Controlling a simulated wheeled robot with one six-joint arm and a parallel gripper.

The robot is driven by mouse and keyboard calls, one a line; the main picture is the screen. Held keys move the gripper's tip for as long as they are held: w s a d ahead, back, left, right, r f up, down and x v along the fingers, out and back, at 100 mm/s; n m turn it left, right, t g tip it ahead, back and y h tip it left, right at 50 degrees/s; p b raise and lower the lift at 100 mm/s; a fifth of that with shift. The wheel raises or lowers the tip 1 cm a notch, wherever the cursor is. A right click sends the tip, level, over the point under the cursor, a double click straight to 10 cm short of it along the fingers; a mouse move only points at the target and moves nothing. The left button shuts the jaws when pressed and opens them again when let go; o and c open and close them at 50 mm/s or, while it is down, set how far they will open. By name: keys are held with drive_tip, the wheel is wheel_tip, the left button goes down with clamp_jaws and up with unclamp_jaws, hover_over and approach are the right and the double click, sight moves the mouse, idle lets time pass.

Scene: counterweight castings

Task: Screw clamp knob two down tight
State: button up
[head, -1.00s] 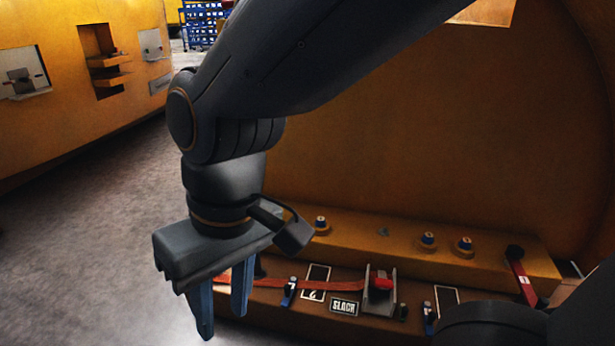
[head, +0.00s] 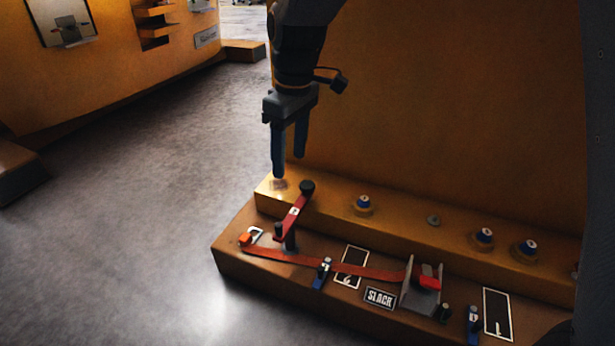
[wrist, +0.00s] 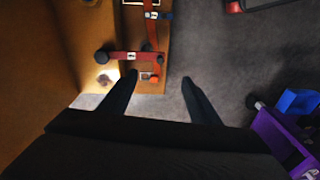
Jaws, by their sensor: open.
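Three blue-topped knobs with pale marks sit on the orange ledge: a left knob (head: 362,203), a middle knob (head: 484,236) and a right knob (head: 527,248). Their marks are too small to read, so I cannot tell which is knob two. My gripper (head: 288,166) is open and empty, pointing down above the ledge's left end, left of all three knobs and apart from them. In the wrist view my gripper (wrist: 159,78) has nothing between its fingers; the red lever (wrist: 125,56) with its black end knob (wrist: 102,56) lies just beyond them.
An orange strap (head: 330,265) runs along the lower step to a grey bracket (head: 420,290) with a red handle. A SLACK plate (head: 380,298) and small blue clips (head: 321,273) lie nearby. Open floor (head: 120,220) is at left.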

drive_tip(key=w+f+n, duration=0.3)
drive_tip(key=w+f, duration=0.5)
drive_tip(key=w, duration=0.4)
drive_tip(key=n+h+b, duration=0.1)
drive_tip(key=n, duration=0.2)
hover_over(307, 184)
wheel_tip(307, 184, down, 6)
drive_tip(key=shift+f, duration=0.25)
wheel_tip(307, 184, down, 8)
drive_tip(key=b, duration=0.3)
drive_tip(key=shift+r+b, duration=0.1)
drive_tip(key=shift+b, duration=0.3)
drive_tip(key=c, duration=1.1)
drive_tip(key=shift+m, duration=0.3)
